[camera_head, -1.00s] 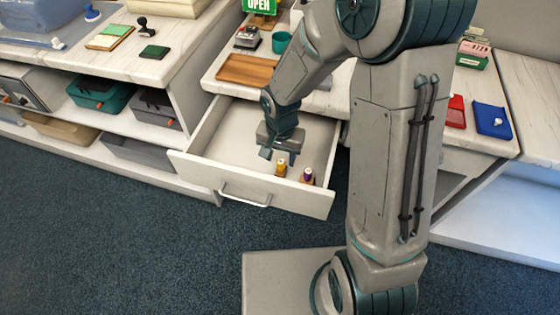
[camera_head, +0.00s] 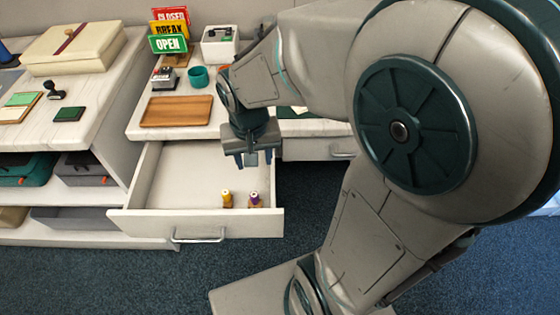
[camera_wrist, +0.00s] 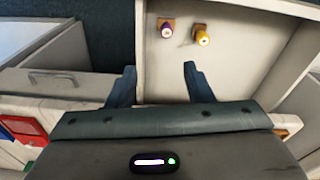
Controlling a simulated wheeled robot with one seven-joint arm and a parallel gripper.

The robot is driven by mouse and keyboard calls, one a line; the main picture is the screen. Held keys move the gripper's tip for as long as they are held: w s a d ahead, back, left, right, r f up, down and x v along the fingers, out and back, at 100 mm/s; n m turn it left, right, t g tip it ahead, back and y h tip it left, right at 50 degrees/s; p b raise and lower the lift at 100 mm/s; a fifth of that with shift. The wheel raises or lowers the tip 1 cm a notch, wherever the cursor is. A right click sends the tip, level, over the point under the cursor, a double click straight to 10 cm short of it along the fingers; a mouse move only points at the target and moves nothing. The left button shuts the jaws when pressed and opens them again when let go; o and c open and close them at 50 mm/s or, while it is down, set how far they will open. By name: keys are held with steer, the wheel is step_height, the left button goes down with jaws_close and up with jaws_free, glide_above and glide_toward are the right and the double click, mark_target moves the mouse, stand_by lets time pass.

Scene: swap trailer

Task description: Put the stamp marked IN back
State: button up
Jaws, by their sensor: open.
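Two small stamps stand near the front of the open drawer (camera_head: 150,222), one with a yellow top (camera_head: 227,199) and one with a purple top (camera_head: 254,198). In the wrist view the purple stamp (camera_wrist: 166,29) and yellow stamp (camera_wrist: 202,38) show beyond my fingertips. No marking is readable, so I cannot tell which says IN. A black-handled stamp (camera_head: 55,90) stands on the left counter. My gripper (camera_head: 252,160) is open and empty, above the drawer's right side. It is apart from the stamps, its two fingers also spread in the wrist view (camera_wrist: 160,82).
A wooden tray (camera_head: 176,111), a teal cup (camera_head: 199,76) and a dater (camera_head: 164,77) sit on the counter behind the drawer. Green ink pad (camera_head: 69,114) lies on the left counter. Signs (camera_head: 170,43) stand at the back. The drawer's middle is clear.

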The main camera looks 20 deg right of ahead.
steer(key=s+d+r+n, duration=0.2)
steer(key=s+d+r, duration=0.2)
steer(key=s, duration=0.2)
steer(key=shift+s+t, duration=0.3)
steer(key=shift+s, duration=0.05)
stand_by(0.8)
